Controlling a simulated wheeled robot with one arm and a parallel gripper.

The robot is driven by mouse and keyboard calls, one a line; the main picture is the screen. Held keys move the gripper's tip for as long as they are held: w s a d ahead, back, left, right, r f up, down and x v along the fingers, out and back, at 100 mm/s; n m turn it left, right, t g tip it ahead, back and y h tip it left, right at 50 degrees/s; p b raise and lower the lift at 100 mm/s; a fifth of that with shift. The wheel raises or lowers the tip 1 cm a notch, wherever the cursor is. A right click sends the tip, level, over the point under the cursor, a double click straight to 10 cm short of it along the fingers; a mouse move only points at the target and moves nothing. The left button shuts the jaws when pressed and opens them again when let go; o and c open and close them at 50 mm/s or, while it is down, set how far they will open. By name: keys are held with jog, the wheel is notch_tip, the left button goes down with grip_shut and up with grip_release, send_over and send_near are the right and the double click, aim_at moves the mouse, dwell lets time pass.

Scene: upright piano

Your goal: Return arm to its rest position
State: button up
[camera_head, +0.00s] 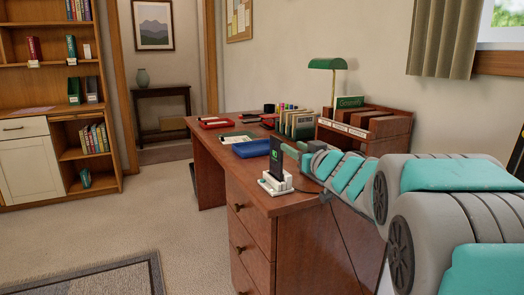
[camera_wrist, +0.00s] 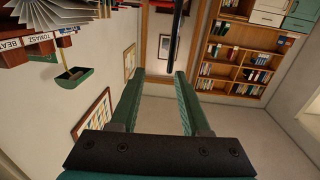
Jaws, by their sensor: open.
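My gripper (camera_head: 289,151) is at the front of the desk, close to the right side of an upright black phone (camera_head: 276,156) with a green mark on its screen. The phone stands in a white charging stand (camera_head: 275,184). In the wrist view my gripper (camera_wrist: 160,76) is open, with two green fingers apart and nothing between them. A thin dark upright shape (camera_wrist: 177,36), seemingly the phone edge-on, lies just beyond the fingertips. My arm comes in from the right over the desk's edge. Whether a fingertip touches the phone cannot be told.
The wooden desk (camera_head: 255,200) holds a blue tray (camera_head: 251,149), a red tray (camera_head: 214,123), upright folders (camera_head: 297,124), a wooden organizer (camera_head: 365,131) and a green lamp (camera_head: 328,64). A bookcase (camera_head: 62,100) stands at the left. The carpet (camera_head: 170,215) between is clear.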

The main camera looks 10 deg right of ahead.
jog(key=s+d+f+m+g+h, duration=0.4)
jog(key=s+d+f+h, duration=0.3)
jog(key=f, duration=0.1)
jog(key=s+f+m+g, duration=0.1)
jog(key=s+f+g, duration=0.4)
jog(key=s+f, duration=0.55)
jog(key=s+a+f+g+y, duration=0.1)
jog(key=s+a+f+g, duration=0.2)
jog(key=s, duration=0.7)
jog(key=s+a+f+n+g, duration=0.1)
jog(key=s+a+f+g, duration=0.2)
jog(key=s, duration=0.6)
jog(key=s+a+f+n+g+y, duration=0.1)
jog(key=s+a+f+g, duration=0.2)
jog(key=s, duration=0.7)
jog(key=shift+s+a+f+g+y, duration=0.3)
jog(key=shift+a+g, duration=0.2)
jog(key=shift+a, duration=0.4)
